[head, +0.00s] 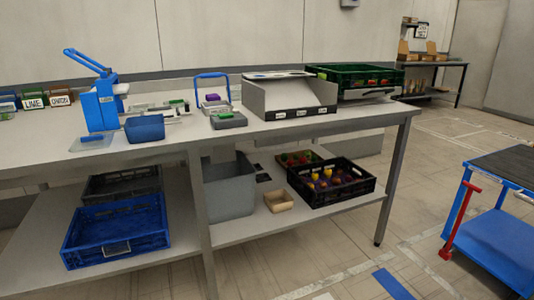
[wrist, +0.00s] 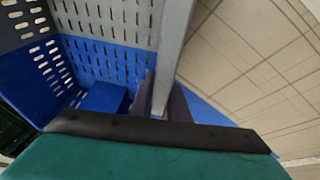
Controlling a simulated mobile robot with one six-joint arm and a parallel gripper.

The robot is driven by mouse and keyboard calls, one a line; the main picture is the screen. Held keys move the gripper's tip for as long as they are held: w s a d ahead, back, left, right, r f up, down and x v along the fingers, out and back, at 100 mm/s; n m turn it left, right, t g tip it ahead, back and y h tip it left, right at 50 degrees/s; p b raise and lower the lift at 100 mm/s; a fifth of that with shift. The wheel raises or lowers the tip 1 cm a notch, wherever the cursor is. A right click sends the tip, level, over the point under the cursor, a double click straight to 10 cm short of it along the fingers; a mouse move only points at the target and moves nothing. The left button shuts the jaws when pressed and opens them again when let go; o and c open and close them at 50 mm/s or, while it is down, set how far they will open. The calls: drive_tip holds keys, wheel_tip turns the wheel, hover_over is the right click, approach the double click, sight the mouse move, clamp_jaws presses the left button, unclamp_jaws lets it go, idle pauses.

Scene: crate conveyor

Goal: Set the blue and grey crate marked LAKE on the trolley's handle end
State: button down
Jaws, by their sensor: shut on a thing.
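In the wrist view, my gripper (wrist: 160,98) is shut on the grey rim of a blue and grey crate (wrist: 112,28) with slotted walls. One finger is on each side of the rim. I look down into the crate, and a plain blue block-like shape (wrist: 105,97) shows in its corner. No LAKE marking shows on the visible walls. Neither the gripper nor this crate is in the head view. The trolley (head: 492,238) stands at the right edge of the head view, cut off, with a dark top, a blue lower deck and a red upright bar (head: 460,215).
A long workbench (head: 360,118) holds a blue press (head: 100,103), a grey bin (head: 285,95) and a green crate (head: 355,76). Its lower shelf holds a blue crate (head: 115,230) and a black crate (head: 330,185). Open floor lies between bench and trolley.

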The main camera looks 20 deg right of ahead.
drive_tip(key=w+a+r+n, duration=0.1)
drive_tip(key=w+a+r, duration=0.2)
drive_tip(key=w+r, duration=0.5)
drive_tip(key=w+a+r+n+t, duration=0.15)
drive_tip(key=w+a+r, duration=0.25)
drive_tip(key=w, duration=0.8)
drive_tip(key=w+a+r+n, duration=0.25)
drive_tip(key=w+r, duration=0.25)
drive_tip(key=w, duration=0.5)
drive_tip(key=w+a+r+n+t, duration=0.1)
drive_tip(key=w+a+r+n, duration=0.1)
drive_tip(key=w+a+r, duration=1.25)
drive_tip(key=w+a+r+n, duration=0.1)
drive_tip(key=a+r, duration=0.4)
drive_tip(key=a, duration=0.6)
drive_tip(key=w+a+r+n+t, duration=0.1)
drive_tip(key=w+a+r, duration=0.3)
drive_tip(key=a, duration=0.8)
drive_tip(key=w+a+r+n+t+y, duration=0.1)
drive_tip(key=w+a+r+n, duration=0.1)
drive_tip(key=a+r, duration=0.5)
drive_tip(key=w+a, duration=0.1)
drive_tip(key=a, duration=0.4)
drive_tip(key=shift+r+n, duration=0.2)
drive_tip(key=shift+n, duration=0.2)
drive_tip(key=s+r, duration=0.8)
